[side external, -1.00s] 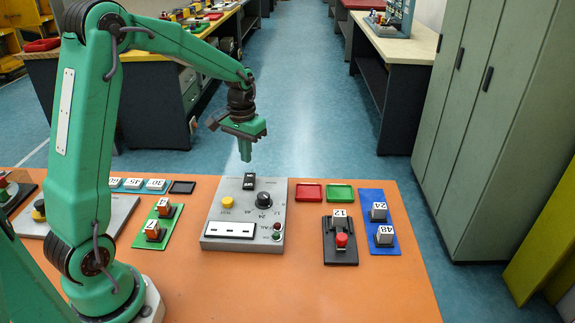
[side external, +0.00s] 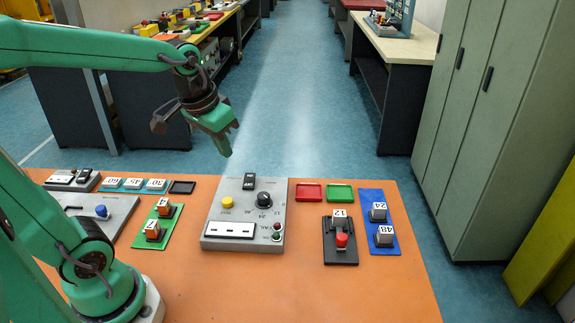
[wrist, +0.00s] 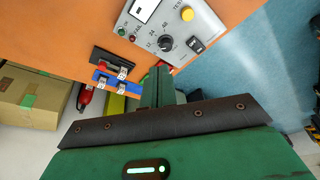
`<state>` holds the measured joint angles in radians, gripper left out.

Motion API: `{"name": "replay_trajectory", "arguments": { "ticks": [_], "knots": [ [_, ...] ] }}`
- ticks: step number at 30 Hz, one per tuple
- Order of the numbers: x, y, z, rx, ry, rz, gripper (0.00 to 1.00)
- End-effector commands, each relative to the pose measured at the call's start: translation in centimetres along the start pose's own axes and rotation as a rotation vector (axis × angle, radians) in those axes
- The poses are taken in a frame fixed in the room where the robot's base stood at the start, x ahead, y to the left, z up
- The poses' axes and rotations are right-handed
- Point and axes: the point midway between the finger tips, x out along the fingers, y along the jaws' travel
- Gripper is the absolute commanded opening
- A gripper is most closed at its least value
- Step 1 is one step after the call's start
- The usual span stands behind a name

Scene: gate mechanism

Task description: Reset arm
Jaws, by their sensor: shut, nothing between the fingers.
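My gripper (side external: 226,148) hangs in the air above the far edge of the orange table, behind and left of the grey control panel (side external: 218,212). Its fingers (wrist: 164,86) are together and empty in the wrist view, and it touches nothing. The panel carries a black knob (side external: 263,200), a yellow button (side external: 227,202), a black rocker switch (side external: 249,181) and a white display strip (side external: 230,230). The panel also shows in the wrist view (wrist: 148,32), at the top.
Right of the panel are red (side external: 309,193) and green (side external: 340,193) trays, a black fixture (side external: 340,254) and a blue plate (side external: 378,200) with numbered blocks. A green plate (side external: 148,226) with blocks lies left. The table front is clear.

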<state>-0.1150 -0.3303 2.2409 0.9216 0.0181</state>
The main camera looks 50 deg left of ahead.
Motion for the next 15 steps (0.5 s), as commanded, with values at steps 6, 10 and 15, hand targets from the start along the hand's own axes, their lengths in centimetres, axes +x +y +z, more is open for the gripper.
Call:
{"name": "replay_trajectory", "arguments": {
  "ticks": [6, 10, 15],
  "knots": [
    [-1.9, 1.3, 3.1, 0.037, 0.075, 0.014, 0.00],
    [-2.6, 1.9, 4.9, 0.056, 0.116, 0.024, 0.00],
    [-3.1, 2.5, 6.8, 0.077, 0.159, 0.036, 0.00]
  ]
}}
